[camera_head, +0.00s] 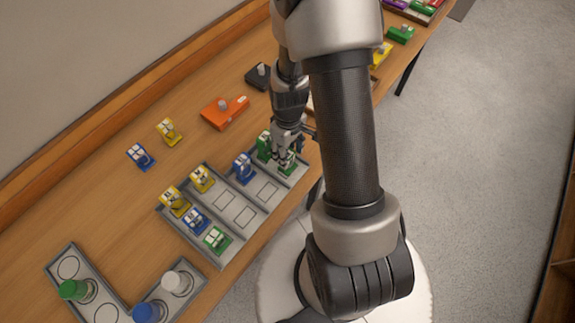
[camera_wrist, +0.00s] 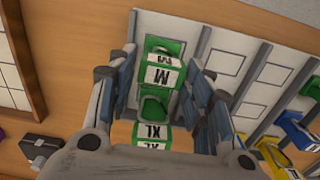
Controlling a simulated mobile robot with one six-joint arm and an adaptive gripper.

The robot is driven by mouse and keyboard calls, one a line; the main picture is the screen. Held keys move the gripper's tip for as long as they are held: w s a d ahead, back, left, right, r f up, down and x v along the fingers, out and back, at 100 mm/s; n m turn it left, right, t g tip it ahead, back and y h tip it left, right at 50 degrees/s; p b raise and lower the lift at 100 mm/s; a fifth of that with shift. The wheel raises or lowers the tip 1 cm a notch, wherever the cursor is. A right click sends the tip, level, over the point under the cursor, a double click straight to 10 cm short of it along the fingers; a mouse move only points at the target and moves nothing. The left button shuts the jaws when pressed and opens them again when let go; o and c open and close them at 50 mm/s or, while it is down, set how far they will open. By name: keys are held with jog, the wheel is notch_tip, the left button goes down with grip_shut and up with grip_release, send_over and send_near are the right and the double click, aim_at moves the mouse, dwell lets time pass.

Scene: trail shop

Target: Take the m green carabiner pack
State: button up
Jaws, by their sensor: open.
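The green carabiner pack marked M (camera_wrist: 162,74) stands in the grey tray (camera_head: 238,212), in the row at its right end. A second green pack, marked XL (camera_wrist: 153,112), is behind it, on the wall side. My gripper (camera_wrist: 165,95) is open, with a finger on each side of the M pack; I cannot tell whether they touch it. In the head view my gripper (camera_head: 290,142) is over the right end of the tray, partly hiding the M pack (camera_head: 288,164). The XL pack (camera_head: 264,146) shows just left of it.
The tray also holds yellow packs (camera_head: 202,179), blue packs (camera_head: 243,167) and another green pack (camera_head: 217,240), with empty outlined cells between. An orange box (camera_head: 225,112) and black box (camera_head: 258,77) lie behind. A bottle tray (camera_head: 63,257) is at lower left.

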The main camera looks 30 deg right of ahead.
notch_tip(320, 180, down, 5)
jog(key=shift+a+f+b, duration=0.1)
jog(key=shift+f+b, duration=0.1)
jog(key=shift+b, duration=0.95)
jog(key=shift+r, duration=0.1)
jog(key=shift+c, duration=0.6)
jog(key=c, duration=0.7)
